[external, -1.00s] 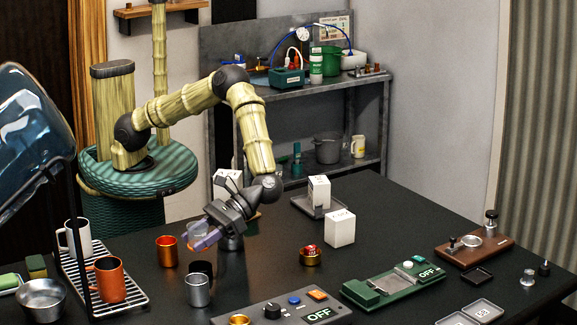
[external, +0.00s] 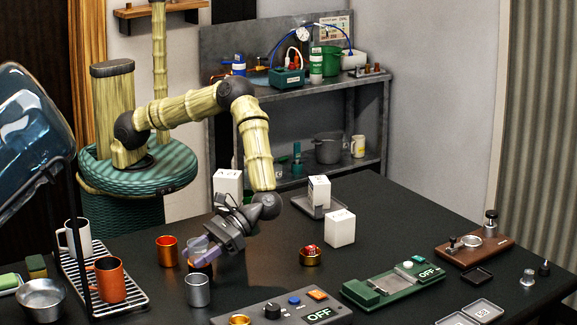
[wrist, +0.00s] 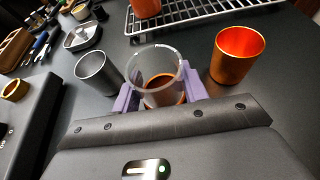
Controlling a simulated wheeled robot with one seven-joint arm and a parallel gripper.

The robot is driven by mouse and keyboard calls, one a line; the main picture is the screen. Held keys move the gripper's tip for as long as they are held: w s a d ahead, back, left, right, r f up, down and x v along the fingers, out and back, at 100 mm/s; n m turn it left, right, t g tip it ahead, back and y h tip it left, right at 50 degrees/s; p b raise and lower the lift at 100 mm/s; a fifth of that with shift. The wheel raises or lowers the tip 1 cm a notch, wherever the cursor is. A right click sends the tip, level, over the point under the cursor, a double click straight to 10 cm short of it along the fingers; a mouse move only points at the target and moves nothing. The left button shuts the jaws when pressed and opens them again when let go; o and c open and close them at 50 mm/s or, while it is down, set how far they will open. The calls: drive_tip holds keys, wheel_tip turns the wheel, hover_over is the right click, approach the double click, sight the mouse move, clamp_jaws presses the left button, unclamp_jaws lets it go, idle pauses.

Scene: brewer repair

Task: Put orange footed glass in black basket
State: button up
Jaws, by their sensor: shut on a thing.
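My gripper (external: 200,250) has purple fingers and points down and left, low over the table's left part. In the wrist view it is shut on a clear, round-rimmed glass (wrist: 154,56), with one finger on each side. Brown-orange shows through and below the glass, which fits an orange foot, but I cannot tell where the glass ends. In the external view the fingers mostly hide it.
An orange cup (external: 167,251) stands close left of the gripper, and a silver cup (external: 198,291) stands just in front. A rack (external: 133,296) with mugs is further left. A control box (external: 285,312) is at the front.

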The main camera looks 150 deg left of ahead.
drive_tip(key=shift+f, duration=0.35)
drive_tip(key=o, duration=1)
drive_tip(key=shift+r, duration=0.1)
drive_tip(key=shift+r, duration=0.6)
drive_tip(key=b+v, duration=0.2)
drive_tip(key=v, duration=1)
drive_tip(key=shift+a+f, duration=0.1)
